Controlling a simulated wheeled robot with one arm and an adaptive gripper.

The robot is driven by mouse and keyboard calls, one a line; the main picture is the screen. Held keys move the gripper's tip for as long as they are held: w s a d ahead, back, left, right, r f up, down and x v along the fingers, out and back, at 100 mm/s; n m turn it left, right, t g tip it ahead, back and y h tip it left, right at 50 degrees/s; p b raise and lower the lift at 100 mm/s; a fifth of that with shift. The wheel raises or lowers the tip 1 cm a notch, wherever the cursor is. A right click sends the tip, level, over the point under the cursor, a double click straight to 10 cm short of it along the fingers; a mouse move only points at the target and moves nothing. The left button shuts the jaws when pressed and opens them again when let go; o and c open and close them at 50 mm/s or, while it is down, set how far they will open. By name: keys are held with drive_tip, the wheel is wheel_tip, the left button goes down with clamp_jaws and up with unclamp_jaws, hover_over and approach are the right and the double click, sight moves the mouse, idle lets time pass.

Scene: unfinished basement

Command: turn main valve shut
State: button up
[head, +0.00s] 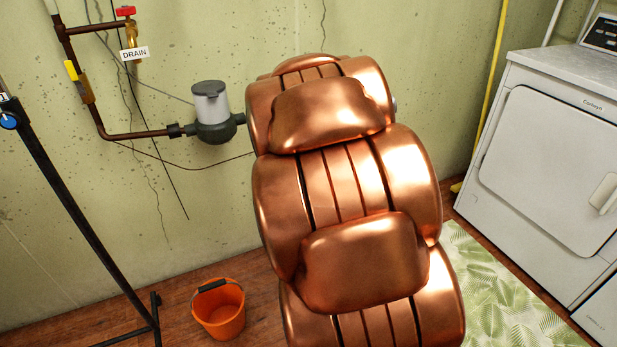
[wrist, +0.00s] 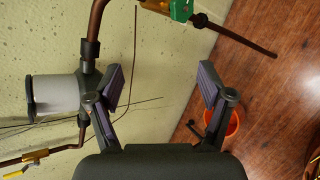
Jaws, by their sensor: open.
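No valve in view carries a "main" label. A brass valve with a green handle (wrist: 181,10) sits on a copper pipe at the top of the wrist view; my arm seems to hide it in the head view. A yellow-lever valve (head: 77,82) is on the wall pipe, its lever roughly along the pipe; it also shows in the wrist view (wrist: 28,165). A red-handled tap (head: 127,12) bears a DRAIN tag (head: 134,53). My gripper (wrist: 162,86) is open and empty, apart from the green-handled valve. It is hidden in the head view.
A grey meter (head: 213,118) joins the pipe on the wall. An orange bucket (head: 220,312) stands on the wood floor. A black stand (head: 72,207) is at left, a white appliance (head: 545,165) and leaf-patterned rug (head: 490,290) at right. My copper-coloured arm fills the middle.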

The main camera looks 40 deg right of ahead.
drive_tip(key=w+d+f+n+t+y+b, duration=0.1)
drive_tip(key=w+d+f+n+t+b, duration=0.2)
drive_tip(key=d+f+n+t+b, duration=0.9)
drive_tip(key=shift+w+d+f+n+g+b, duration=0.15)
drive_tip(key=shift+w+n+g+b, duration=0.85)
drive_tip(key=shift+w, duration=0.7)
drive_tip(key=shift+w+f+n+g+b, duration=0.1)
drive_tip(key=shift+w+n+g+b, duration=0.85)
drive_tip(key=shift+w, duration=0.7)
drive_tip(key=shift+c, duration=0.2)
drive_tip(key=c, duration=1.1)
drive_tip(key=shift+m, duration=0.25)
drive_tip(key=shift+c, duration=0.2)
